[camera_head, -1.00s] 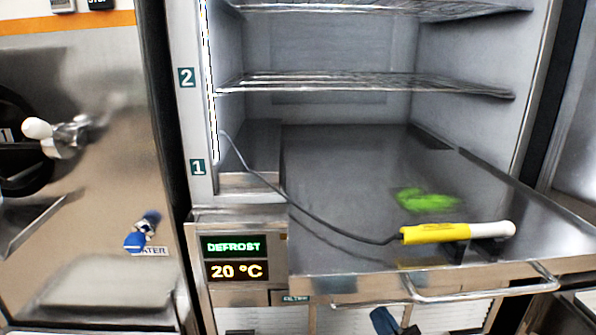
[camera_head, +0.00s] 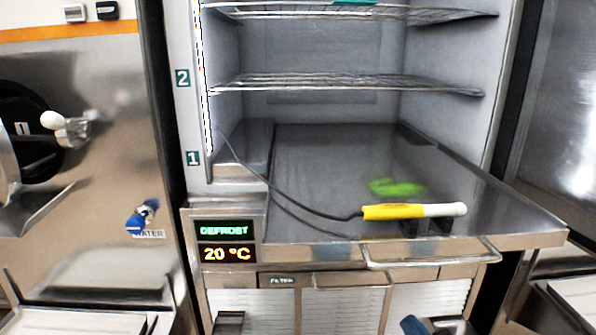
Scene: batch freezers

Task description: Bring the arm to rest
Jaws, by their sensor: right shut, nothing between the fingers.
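My right gripper (camera_head: 413,325) shows only as a small blue and dark tip at the bottom edge, in front of the freezer's lower front. Its fingers are shut with nothing between them, and most of it is cut off by the frame. It is well below the pulled-out steel shelf and apart from the probe. My left gripper is out of view.
The open freezer has wire racks (camera_head: 345,83) above a steel shelf (camera_head: 330,165) that juts forward, with a front handle (camera_head: 430,258). A yellow and white probe (camera_head: 395,212) with a dark cable lies on it near a blurred green patch (camera_head: 396,188). A machine with a blue tap (camera_head: 140,219) stands left.

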